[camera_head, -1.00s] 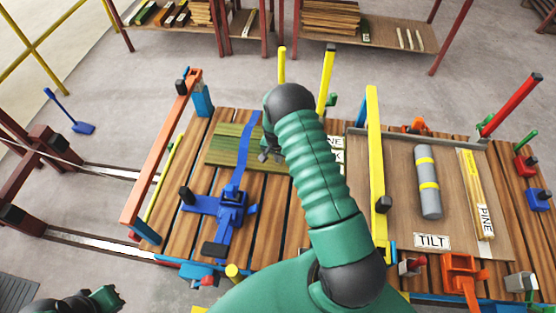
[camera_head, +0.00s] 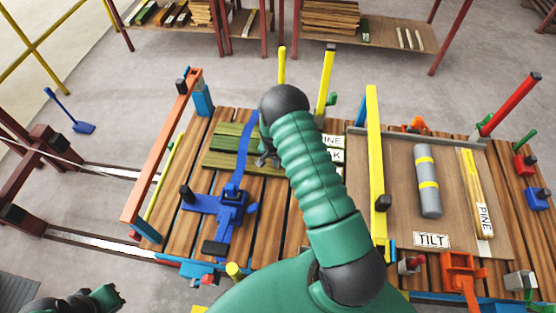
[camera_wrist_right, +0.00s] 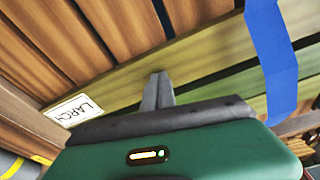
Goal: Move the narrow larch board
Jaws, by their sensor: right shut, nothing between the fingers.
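In the right wrist view the larch board (camera_wrist_right: 215,50) carries a LARCH label (camera_wrist_right: 74,110). A dark gap separates it from the other greenish board (camera_head: 228,137). My right gripper (camera_head: 266,161) is shut and empty at the right part of the boards.
A blue strap (camera_head: 240,158) crosses the boards from a blue clamp (camera_head: 230,207). An orange bar (camera_head: 160,150) edges the left side; a yellow bar (camera_head: 375,150) stands to the right. Beyond it, a TILT panel (camera_head: 395,190) holds a grey cylinder (camera_head: 427,182) and pine strip (camera_head: 476,195).

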